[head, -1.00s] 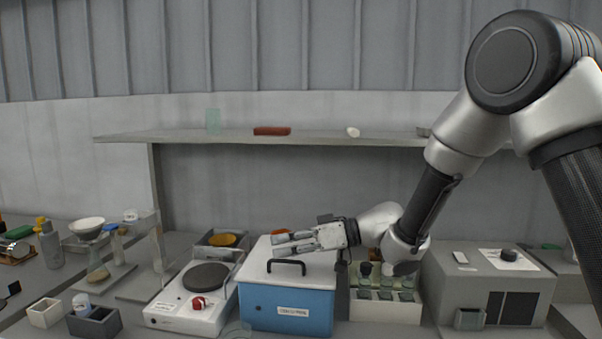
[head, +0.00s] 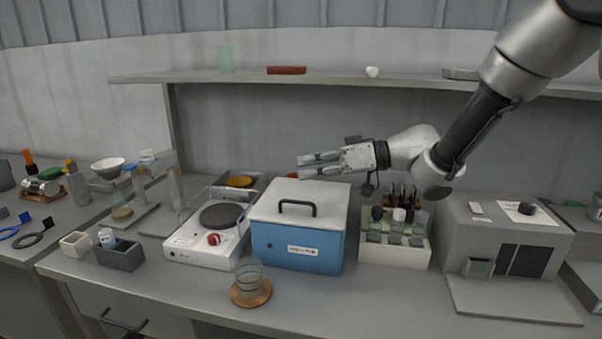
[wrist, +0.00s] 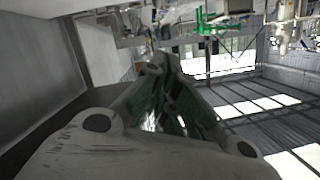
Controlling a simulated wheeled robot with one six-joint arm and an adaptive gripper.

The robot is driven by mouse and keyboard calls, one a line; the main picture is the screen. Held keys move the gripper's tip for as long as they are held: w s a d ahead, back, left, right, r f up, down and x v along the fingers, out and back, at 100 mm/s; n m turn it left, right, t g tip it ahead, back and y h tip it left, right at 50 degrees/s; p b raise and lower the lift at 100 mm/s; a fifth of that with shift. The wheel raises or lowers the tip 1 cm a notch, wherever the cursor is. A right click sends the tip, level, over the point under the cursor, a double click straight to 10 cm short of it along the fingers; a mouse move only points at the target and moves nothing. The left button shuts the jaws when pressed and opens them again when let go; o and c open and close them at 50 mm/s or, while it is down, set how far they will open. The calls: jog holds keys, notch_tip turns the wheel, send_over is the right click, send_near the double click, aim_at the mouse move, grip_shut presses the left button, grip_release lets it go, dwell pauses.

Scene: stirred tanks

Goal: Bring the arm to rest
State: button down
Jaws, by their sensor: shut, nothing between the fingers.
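My gripper (head: 302,166) is shut and empty in the head view. It points left, held in the air above the white lid of the blue box (head: 297,246). My arm reaches in from the upper right. In the wrist view my gripper's fingers (wrist: 158,75) show close together with nothing held between them.
A hotplate (head: 198,248) stands left of the blue box, and a rack of bottles (head: 395,253) stands to its right. A glass beaker (head: 249,274) sits on a round wooden base near the bench front. A grey machine (head: 500,240) is at right. A shelf (head: 420,85) runs behind.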

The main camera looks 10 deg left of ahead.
jog(key=w+d+r+m+t+h, duration=0.2)
jog(key=w+d+r+t, duration=0.3)
jog(key=d, duration=0.5)
jog(key=w+d+r+m+t+h, duration=0.2)
jog(key=w+d+t, duration=0.35)
jog(key=d, duration=0.35)
jog(key=w+d+r+m+t+h, duration=0.1)
jog(key=d+r+m+t+h, duration=0.15)
jog(key=d+h, duration=0.7)
jog(key=s+d+f+m+g+h, duration=0.1)
jog(key=s+d+m, duration=0.2)
jog(key=s+d, duration=0.5)
jog(key=s+d+f+m+g+h, duration=0.1)
jog(key=s+d+f+m+h, duration=0.2)
jog(key=d, duration=0.9)
jog(key=s+f+g+y, duration=0.1)
jog(key=s+f+g, duration=0.1)
jog(key=s, duration=0.8)
jog(key=s+f+m+g+y, duration=0.1)
jog(key=s+f+g, duration=0.2)
jog(key=s, duration=0.6)
jog(key=shift+s+f, duration=0.25)
jog(key=shift+s, duration=0.15)
jog(key=shift+m, duration=0.25)
